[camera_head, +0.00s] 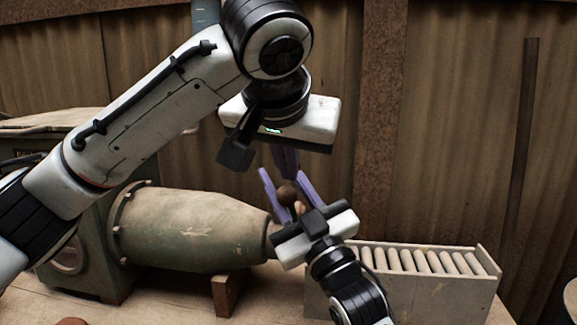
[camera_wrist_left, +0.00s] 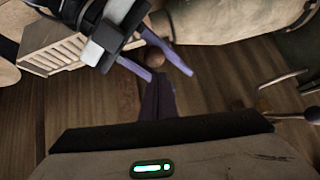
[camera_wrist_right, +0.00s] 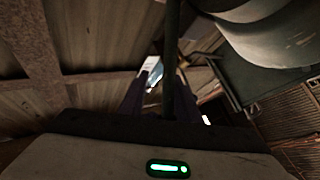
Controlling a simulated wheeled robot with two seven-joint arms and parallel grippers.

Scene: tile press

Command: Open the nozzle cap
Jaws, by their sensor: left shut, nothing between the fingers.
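The green tapered press barrel (camera_head: 190,232) lies on the table, its narrow nozzle end (camera_head: 270,240) pointing right, partly hidden by my right gripper. I cannot make out the nozzle cap clearly. A round brown knob (camera_head: 287,193) is near the nozzle end; it also shows in the left wrist view (camera_wrist_left: 152,56). My right gripper (camera_head: 275,178) has its purple fingers apart, one on each side of the knob. My left gripper (camera_head: 287,172) points down just above it, fingers shut and empty. In the right wrist view, a dark rod (camera_wrist_right: 172,60) passes between the right fingers.
A pale box with a row of rollers (camera_head: 420,260) stands right of the nozzle. A brown wooden block (camera_head: 227,292) supports the barrel. A corrugated wall with a rusty post (camera_head: 382,110) is behind. The two grippers are very close together.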

